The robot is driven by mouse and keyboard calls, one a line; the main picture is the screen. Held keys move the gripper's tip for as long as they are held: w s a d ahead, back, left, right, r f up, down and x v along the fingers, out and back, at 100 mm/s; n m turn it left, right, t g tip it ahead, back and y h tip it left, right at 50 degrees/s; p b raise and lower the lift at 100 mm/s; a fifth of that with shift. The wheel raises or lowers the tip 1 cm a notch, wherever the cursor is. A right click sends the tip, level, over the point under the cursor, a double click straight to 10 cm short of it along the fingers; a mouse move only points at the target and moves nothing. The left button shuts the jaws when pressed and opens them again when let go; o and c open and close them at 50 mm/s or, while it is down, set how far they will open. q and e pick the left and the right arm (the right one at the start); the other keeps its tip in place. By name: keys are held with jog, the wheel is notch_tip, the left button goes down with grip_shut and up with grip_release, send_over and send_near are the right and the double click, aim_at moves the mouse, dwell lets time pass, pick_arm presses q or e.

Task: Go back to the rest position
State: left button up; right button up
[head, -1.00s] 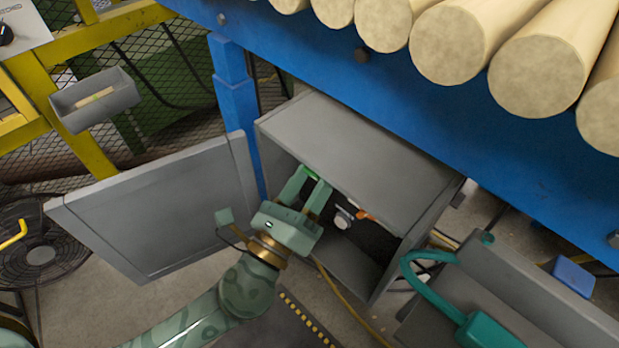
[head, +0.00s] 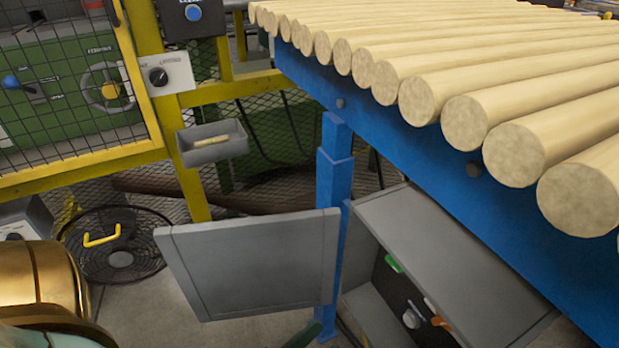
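Neither gripper shows in the head view now. A gold and green rounded part of my own body fills the lower left corner. The grey cabinet (head: 455,255) under the blue frame stands open, its door (head: 250,265) swung out to the left. Inside it I see a green item (head: 393,263), a light round knob (head: 411,319) and an orange item (head: 440,321) against a dark back. The lower right part of the cabinet is cut off by the picture edge.
Pale turned logs (head: 465,123) lie side by side on the blue frame (head: 420,160). A floor fan (head: 121,258) stands at left below a yellow guard frame (head: 100,172). A small grey bin (head: 213,149) hangs on that frame. Some floor shows below the door.

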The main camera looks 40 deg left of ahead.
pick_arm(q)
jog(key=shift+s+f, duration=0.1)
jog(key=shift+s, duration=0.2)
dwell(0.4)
